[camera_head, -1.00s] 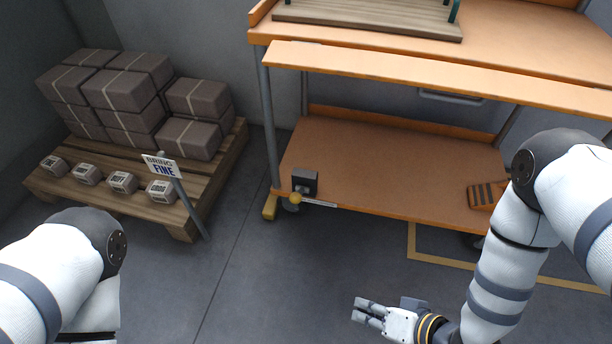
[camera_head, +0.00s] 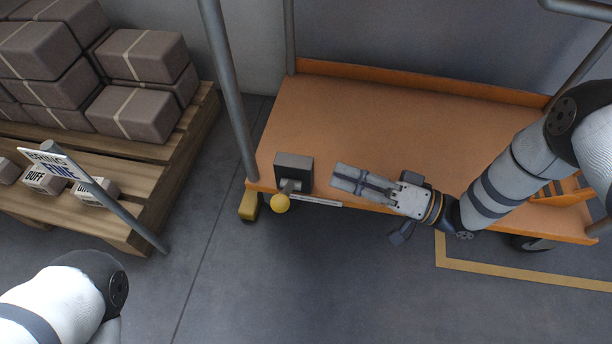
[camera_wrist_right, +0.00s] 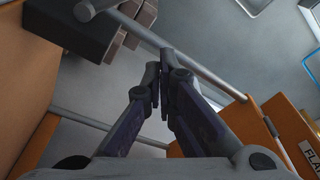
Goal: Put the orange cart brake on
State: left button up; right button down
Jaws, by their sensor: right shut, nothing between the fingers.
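The orange cart (camera_head: 400,112) fills the middle and right of the head view, its lower shelf facing me. A dark grey brake box (camera_head: 293,168) sits at the shelf's front left corner. A short lever ending in a yellow knob (camera_head: 281,203) points out of it toward me and hangs over the front edge. My right gripper (camera_head: 336,177) is shut and empty, its fingers pointing left at the box, a small gap to its right. Its closed fingers also show in the right wrist view (camera_wrist_right: 161,80). My left gripper is out of view; only the left arm shows.
A yellow caster part (camera_head: 249,205) is under the cart's left corner. A pallet (camera_head: 150,205) with grey boxes stands left, a sign on a pole (camera_head: 125,215) before it. An orange slotted block (camera_head: 562,195) lies at the shelf's right. The floor between pallet and cart is clear.

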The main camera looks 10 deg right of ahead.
jog(key=b, duration=0.2)
send_over(286, 193)
jog(key=w+d, duration=0.3)
pick_arm(q)
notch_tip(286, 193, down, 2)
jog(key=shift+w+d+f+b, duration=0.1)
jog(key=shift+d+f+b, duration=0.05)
jog(key=shift+b, duration=0.3)
pick_arm(e)
jog(key=s, duration=0.1)
jog(key=s+a+f, duration=0.1)
jog(key=shift+s+f, duration=0.15)
jog(key=shift+s, duration=0.25)
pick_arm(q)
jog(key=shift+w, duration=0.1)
pick_arm(e)
jog(key=shift+s+a, duration=0.1)
jog(key=shift+s, duration=0.05)
